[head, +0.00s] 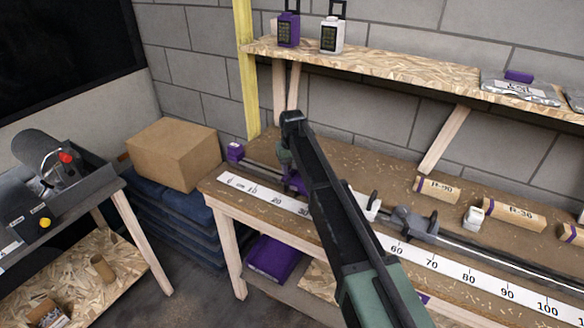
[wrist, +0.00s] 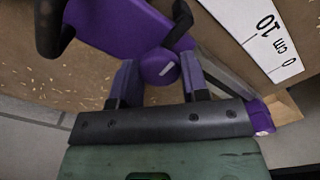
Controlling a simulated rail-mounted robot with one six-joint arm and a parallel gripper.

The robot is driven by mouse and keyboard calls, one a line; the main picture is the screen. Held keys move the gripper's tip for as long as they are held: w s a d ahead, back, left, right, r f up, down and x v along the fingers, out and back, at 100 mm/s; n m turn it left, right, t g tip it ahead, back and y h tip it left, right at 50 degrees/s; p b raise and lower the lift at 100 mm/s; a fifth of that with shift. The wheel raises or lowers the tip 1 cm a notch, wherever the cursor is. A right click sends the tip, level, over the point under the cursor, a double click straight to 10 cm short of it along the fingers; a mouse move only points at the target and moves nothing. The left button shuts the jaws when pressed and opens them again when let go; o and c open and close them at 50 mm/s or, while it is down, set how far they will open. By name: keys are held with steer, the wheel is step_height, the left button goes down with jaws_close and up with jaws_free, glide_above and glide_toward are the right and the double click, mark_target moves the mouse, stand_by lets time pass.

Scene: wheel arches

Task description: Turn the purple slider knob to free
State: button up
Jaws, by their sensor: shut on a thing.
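The purple slider (head: 293,182) sits on the rail near the low end of the white scale, partly hidden by my arm in the head view. In the wrist view its purple body (wrist: 125,28) lies at the top, and its round purple knob (wrist: 158,66) carries a short white mark, tilted in the picture. My gripper (wrist: 159,78) has one finger on each side of the knob and is shut on it. In the head view my arm hides the knob and fingers. No "free" label can be made out.
The white scale (head: 445,272) runs along the bench front. A white slider (head: 368,205) and a grey slider (head: 415,222) sit further right on the rail. A purple end block (head: 235,152) is at the left. A shelf (head: 400,68) with devices hangs above the bench.

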steer(key=shift+m, duration=0.3)
steer(key=o, duration=0.9)
step_height(320, 180, up, 11)
steer(key=p, duration=1)
steer(key=shift+f+p, duration=0.1)
steer(key=shift+p, duration=0.3)
